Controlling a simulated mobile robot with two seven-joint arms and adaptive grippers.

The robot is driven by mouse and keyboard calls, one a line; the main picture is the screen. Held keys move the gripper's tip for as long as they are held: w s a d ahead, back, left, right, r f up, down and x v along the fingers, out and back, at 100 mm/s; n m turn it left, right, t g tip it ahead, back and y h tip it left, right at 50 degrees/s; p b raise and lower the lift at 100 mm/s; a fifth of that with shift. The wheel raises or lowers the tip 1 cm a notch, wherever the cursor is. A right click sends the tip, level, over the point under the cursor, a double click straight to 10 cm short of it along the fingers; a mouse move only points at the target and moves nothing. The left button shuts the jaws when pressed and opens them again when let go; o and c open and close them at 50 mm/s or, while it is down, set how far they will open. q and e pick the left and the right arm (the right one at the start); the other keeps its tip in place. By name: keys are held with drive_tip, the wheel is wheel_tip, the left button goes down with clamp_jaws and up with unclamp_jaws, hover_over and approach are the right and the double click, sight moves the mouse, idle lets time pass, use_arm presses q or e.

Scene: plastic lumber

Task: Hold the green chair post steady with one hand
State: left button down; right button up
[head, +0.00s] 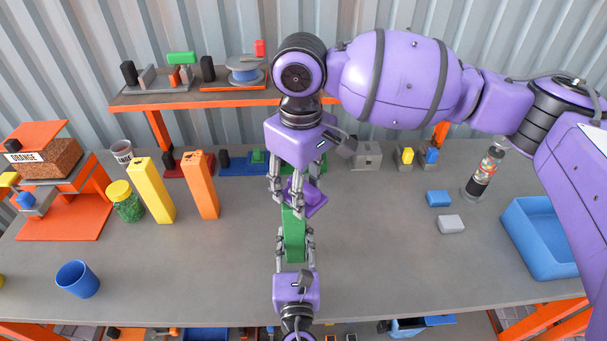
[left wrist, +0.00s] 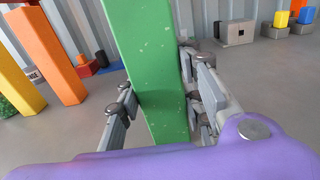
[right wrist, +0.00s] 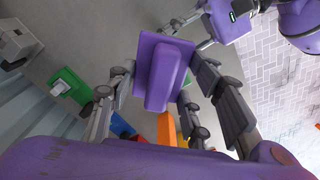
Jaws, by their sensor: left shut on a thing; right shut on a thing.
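The green chair post (head: 293,238) stands over the middle of the table, tilted slightly in the left wrist view (left wrist: 148,75). My left gripper (head: 294,256) comes from the near edge and is shut on the post, with fingers on both sides. My right gripper (head: 287,192) reaches down from above and is shut on a purple piece with a raised block (right wrist: 165,75). That purple piece (head: 314,198) is at the post's upper end; whether they touch is hidden. The post's lower end is also hidden.
Yellow (head: 151,190) and orange (head: 201,185) posts stand to the left, near a green jar (head: 126,204) and a blue cup (head: 78,279). A blue bin (head: 541,245), a bottle (head: 483,173) and small blocks (head: 451,224) lie right. The front table surface is mostly clear.

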drive_tip(key=a, duration=0.3)
drive_tip(key=shift+a, duration=0.3)
drive_tip(key=shift+d, duration=2.05)
drive_tip(key=shift+a+r, duration=0.1)
drive_tip(key=shift+r, duration=4.05)
use_arm(q)
drive_tip(key=c, duration=1.1)
unclamp_jaws()
